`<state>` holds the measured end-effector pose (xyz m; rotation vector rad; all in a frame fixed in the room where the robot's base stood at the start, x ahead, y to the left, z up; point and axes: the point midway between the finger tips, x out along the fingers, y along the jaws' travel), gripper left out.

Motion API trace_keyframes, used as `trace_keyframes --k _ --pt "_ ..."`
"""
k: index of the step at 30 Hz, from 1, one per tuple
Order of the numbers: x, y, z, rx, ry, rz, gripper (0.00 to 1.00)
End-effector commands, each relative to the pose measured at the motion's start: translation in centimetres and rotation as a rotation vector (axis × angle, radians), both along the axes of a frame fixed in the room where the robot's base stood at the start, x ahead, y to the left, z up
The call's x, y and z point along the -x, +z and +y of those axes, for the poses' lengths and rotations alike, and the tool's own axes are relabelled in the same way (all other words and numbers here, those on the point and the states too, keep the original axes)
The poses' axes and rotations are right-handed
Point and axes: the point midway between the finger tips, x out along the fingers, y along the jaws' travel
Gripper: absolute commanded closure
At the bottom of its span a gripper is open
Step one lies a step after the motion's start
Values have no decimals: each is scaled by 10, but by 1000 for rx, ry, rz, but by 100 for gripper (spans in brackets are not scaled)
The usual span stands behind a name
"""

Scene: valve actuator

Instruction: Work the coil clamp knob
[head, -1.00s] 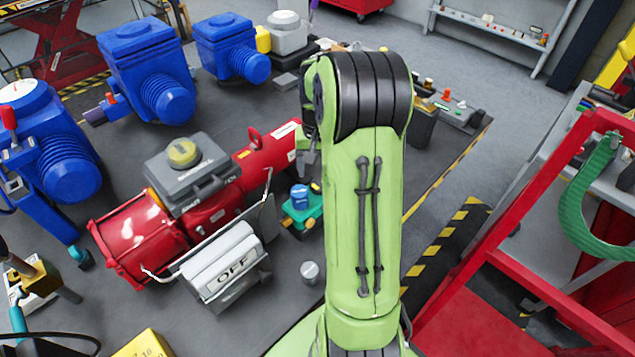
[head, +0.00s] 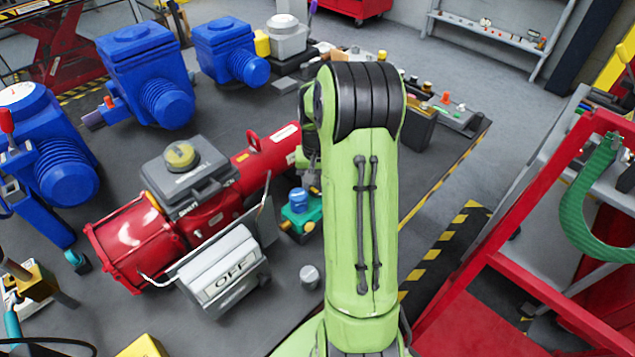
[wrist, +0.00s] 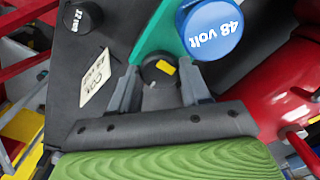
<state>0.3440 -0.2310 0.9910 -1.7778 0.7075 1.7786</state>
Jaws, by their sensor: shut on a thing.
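In the wrist view my gripper (wrist: 160,88) has its two grey fingers on either side of a dark round knob (wrist: 158,70) with a yellow mark, and is shut on it. The knob sits by a teal bracket (wrist: 160,32). A blue cap reading "48 volt" (wrist: 213,28) is at upper right, and a black cap reading "12 volt" (wrist: 80,14) at upper left. A white coil label (wrist: 96,80) lies on the dark plate left of the fingers. In the head view the teal unit with its blue cap (head: 299,198) is beside my arm; the knob is hidden there.
An "OFF" indicator (head: 230,276) is in front. Blue actuators (head: 150,80) stand behind. A red frame (head: 520,215) is at right.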

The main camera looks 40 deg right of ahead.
Motion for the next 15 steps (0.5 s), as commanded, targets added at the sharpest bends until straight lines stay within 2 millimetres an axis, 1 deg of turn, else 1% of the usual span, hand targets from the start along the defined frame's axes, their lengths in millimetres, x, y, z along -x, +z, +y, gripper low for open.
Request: trace_keyframes --k 8,15 --pt "0 0 0 1 -53 -1 84" --pt "0 1 0 1 -209 -1 84"
